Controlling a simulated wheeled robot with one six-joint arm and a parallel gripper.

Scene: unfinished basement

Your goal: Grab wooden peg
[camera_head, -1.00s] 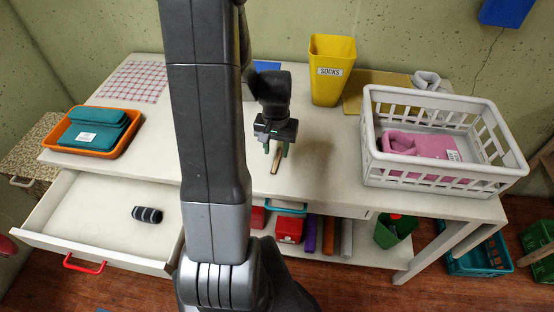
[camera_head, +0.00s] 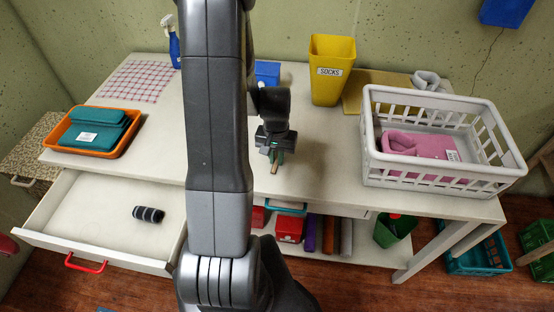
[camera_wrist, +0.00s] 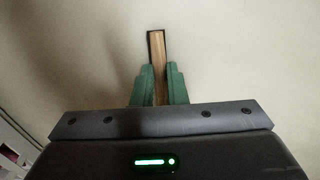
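The wooden peg (camera_head: 274,170) is a short light-brown stick at the middle of the white table, in front of my gripper. It also shows in the wrist view (camera_wrist: 157,48), pointing away from me with a dark edge around its far end. My gripper (camera_head: 277,158) reaches down over the peg. In the wrist view its green fingers (camera_wrist: 160,80) lie close against both sides of the peg and appear shut on it. The peg's near end is hidden between the fingers. I cannot tell whether the peg is clear of the tabletop.
A white basket (camera_head: 440,184) with pink cloth stands right, and a yellow socks bin (camera_head: 332,85) behind. An orange tray (camera_head: 98,151) with teal cloths is left. An open drawer (camera_head: 95,205) holds a dark striped roll (camera_head: 148,214). The tabletop around the peg is clear.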

